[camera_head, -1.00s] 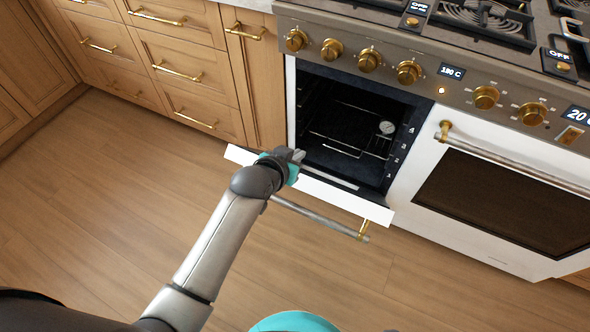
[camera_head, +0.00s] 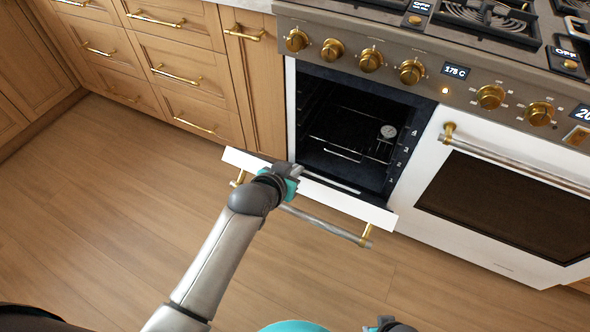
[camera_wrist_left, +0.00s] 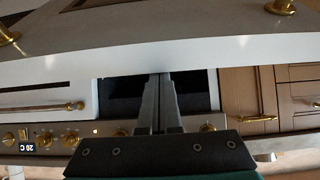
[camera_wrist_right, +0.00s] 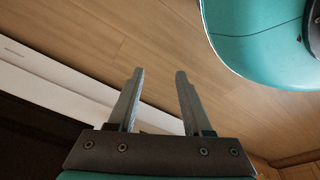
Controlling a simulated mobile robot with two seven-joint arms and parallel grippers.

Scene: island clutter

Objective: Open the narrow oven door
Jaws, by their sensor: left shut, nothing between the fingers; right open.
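The narrow oven door (camera_head: 340,202) is swung down and out, so its dark oven cavity (camera_head: 345,125) with racks is exposed. The door's bar handle (camera_head: 325,225) hangs on its outer side. My left gripper (camera_head: 297,170) is shut and empty at the door's upper edge, near the middle; whether it touches the door is unclear. In the left wrist view its closed fingers (camera_wrist_left: 159,78) lie in front of the pale door edge (camera_wrist_left: 190,50). My right gripper (camera_head: 388,325) shows partly at the bottom edge; in the right wrist view its fingers (camera_wrist_right: 160,75) are open and empty.
The wide oven door (camera_head: 500,215) at the right is closed, with its own bar handle (camera_head: 515,162). Knobs (camera_head: 411,72) line the panel above. Wooden drawers (camera_head: 190,75) stand at the left. The wood floor (camera_head: 120,200) in front is clear.

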